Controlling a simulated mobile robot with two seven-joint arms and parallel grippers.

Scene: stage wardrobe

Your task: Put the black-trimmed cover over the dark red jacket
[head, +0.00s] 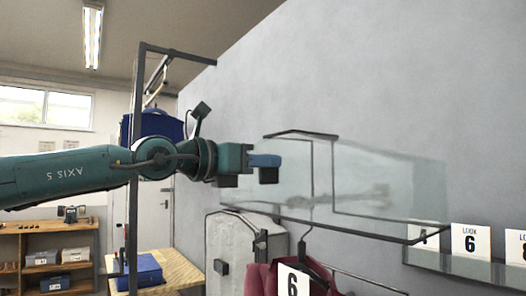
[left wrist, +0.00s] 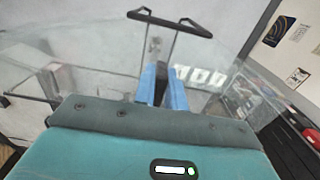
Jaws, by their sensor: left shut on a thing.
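The black-trimmed cover (head: 395,180) is a clear, see-through bag with dark edges, spread sideways in front of the grey wall. My left gripper (head: 265,166) is shut on it near its left end, and the cover reaches right from there. In the left wrist view, the clear cover (left wrist: 95,55) spreads beyond the blue fingers (left wrist: 160,85), with a black trim bar across the top. The dark red jacket (head: 262,280) hangs on a dark hanger below the cover, apart from it, partly behind a "6" tag and cut off by the bottom edge. My right gripper is not in view.
A pale grey garment or bag (head: 232,240) hangs left of the jacket. A ledge (head: 440,262) with "LOOK" number cards runs along the right wall. A dark metal frame (head: 134,180), blue garment (head: 155,125) and wooden table (head: 180,270) stand to the left.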

